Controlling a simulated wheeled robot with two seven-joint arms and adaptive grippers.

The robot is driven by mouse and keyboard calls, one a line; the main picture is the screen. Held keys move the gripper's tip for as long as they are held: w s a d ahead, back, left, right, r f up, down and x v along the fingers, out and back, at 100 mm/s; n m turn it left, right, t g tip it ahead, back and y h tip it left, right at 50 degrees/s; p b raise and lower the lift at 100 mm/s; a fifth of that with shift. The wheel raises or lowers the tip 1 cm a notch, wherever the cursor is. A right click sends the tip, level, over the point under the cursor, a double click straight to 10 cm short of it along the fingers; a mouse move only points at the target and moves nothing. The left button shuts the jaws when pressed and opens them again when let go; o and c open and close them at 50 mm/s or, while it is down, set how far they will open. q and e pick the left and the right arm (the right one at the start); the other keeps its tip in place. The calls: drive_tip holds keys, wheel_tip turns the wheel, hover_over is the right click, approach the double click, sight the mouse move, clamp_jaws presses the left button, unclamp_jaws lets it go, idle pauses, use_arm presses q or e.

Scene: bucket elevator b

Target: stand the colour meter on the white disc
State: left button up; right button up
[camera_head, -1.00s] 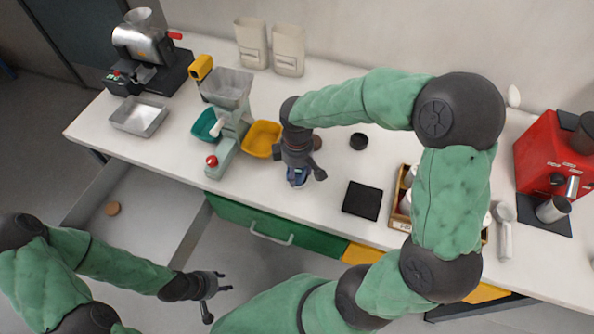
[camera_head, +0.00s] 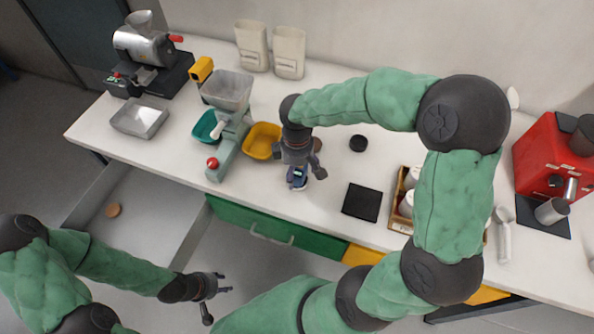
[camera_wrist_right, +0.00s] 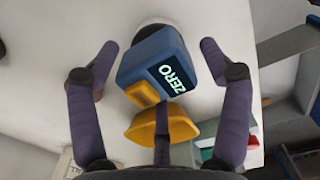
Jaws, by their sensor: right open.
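The blue colour meter (camera_head: 297,178) stands near the front of the counter, below my right gripper (camera_head: 303,172). In the right wrist view the meter (camera_wrist_right: 155,62) has a lit screen reading ZERO and a yellow part. The white disc (camera_head: 301,187) shows as a pale edge under the meter, and its rim (camera_wrist_right: 165,24) shows behind the meter in the wrist view. The meter appears to rest on it, though the contact is hidden. My right gripper's fingers (camera_wrist_right: 159,66) are open, one on each side of the meter and apart from it. My left gripper (camera_head: 222,297) hangs empty, low in front of the counter.
A yellow bowl (camera_head: 262,141) and a green-grey machine (camera_head: 228,125) stand left of the meter. A black mat (camera_head: 361,202), a black puck (camera_head: 358,143) and a wooden box (camera_head: 398,222) lie to the right. An open drawer (camera_head: 150,215) is at front left.

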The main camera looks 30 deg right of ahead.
sight(297, 169)
wheel_tip(297, 169, up, 11)
drive_tip(key=p, duration=0.2)
drive_tip(key=shift+f+p, duration=0.2)
drive_tip(key=shift+p, duration=0.1)
